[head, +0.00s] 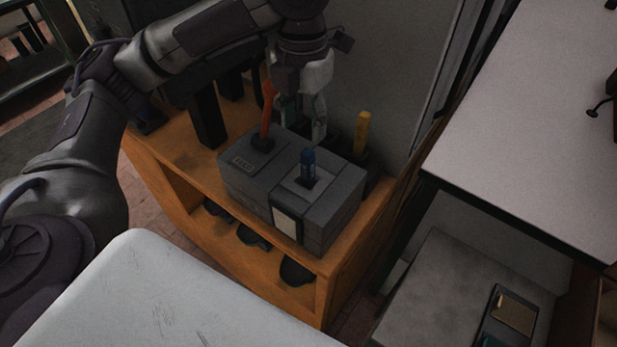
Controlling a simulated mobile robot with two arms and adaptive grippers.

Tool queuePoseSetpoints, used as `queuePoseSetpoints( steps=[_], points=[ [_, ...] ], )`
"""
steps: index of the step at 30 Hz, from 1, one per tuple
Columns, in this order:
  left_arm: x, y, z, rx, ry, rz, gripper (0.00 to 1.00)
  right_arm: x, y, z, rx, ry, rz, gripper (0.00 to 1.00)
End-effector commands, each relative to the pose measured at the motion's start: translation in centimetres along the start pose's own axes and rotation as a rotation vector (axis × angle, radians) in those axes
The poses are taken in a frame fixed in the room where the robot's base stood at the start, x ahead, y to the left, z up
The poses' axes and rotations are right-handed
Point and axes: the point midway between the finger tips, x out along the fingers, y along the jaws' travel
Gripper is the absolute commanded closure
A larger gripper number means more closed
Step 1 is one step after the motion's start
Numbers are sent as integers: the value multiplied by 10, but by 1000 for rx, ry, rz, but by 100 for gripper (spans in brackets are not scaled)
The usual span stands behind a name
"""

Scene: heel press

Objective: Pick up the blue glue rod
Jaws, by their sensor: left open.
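The blue glue rod (308,164) stands upright in a square recess on top of a dark grey box (334,196). The box sits on an orange wooden cabinet (185,160). My left gripper (304,122) points down from above, behind and slightly above the blue rod. It is open, and its light grey fingers are apart from the rod. An orange-red handle (267,108) rises from the box's left part, close to the gripper. A green item behind the fingers is partly hidden. My right gripper is not in view.
A yellow rod (362,133) stands in a dark holder behind the box. Dark upright posts (209,115) stand at the cabinet's left back. A grey wall panel is close behind. A light table (545,110) is at right, and a pale surface (160,300) is in front.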

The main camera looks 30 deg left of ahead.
Motion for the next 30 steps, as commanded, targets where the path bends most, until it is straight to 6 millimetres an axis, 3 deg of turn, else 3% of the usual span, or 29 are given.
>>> queuePoseSetpoints(
  steps=[3,10,18,27,30],
  points=[
    [19,-1,0,1,1,-1,49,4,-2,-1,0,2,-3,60],
    [34,-3,0,1,0,-1,49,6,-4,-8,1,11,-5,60],
    [71,-8,1,0,0,-1,49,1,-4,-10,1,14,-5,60],
    [78,-8,1,0,-4,-1,49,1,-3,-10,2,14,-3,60],
    [78,-8,1,0,-4,-1,62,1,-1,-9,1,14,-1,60]
  ],
)
